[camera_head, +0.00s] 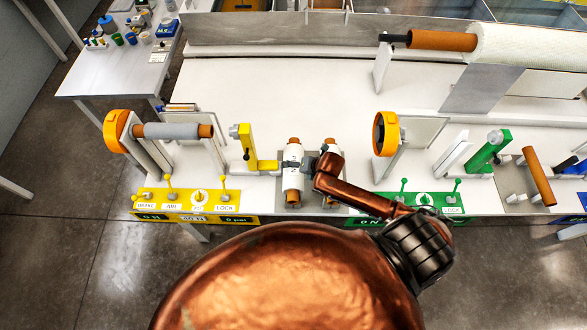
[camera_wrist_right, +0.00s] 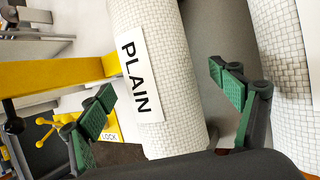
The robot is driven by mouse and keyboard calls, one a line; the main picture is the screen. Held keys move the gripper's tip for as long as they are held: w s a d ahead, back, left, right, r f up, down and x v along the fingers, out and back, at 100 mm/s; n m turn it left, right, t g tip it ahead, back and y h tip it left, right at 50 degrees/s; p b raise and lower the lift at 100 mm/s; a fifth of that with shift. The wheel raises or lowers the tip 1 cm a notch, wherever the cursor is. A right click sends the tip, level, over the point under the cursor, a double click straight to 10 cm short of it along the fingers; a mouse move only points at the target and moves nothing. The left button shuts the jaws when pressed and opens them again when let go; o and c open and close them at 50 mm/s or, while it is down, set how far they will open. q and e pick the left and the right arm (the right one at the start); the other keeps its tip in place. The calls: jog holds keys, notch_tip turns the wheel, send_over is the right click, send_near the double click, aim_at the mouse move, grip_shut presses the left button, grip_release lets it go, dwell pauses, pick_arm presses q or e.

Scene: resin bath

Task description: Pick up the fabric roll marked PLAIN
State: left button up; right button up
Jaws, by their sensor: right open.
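The fabric roll marked PLAIN (camera_wrist_right: 170,50) is a white woven roll with a black-lettered label, filling the middle of the right wrist view. In the head view it is the left one (camera_head: 293,152) of two short white rolls with brown cores on the bench. My right gripper (camera_wrist_right: 160,92) is open, with one green-padded finger on each side of the PLAIN roll. Gaps seem to show between pads and roll, but contact is hard to judge. In the head view my right gripper (camera_head: 311,163) is small and partly hidden by its wrist. My left gripper is out of view.
A second white roll (camera_head: 330,150) lies close on the right. A yellow bracket (camera_head: 249,150) stands just left of the PLAIN roll. Yellow (camera_head: 180,202) and green control panels line the front edge. Open white bench (camera_head: 270,80) lies behind.

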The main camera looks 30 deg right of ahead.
jog(key=shift+x, duration=1.05)
jog(key=shift+w+a+f, duration=0.1)
jog(key=shift+w+f, duration=0.05)
jog(key=shift+f, duration=0.05)
jog(key=shift+c, duration=1.2)
jog(key=c, duration=1.9)
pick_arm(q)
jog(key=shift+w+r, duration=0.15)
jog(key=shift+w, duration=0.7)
pick_arm(e)
jog(key=shift+w+r, duration=0.2)
jog(key=shift+r, duration=0.1)
jog(key=shift+c, duration=0.2)
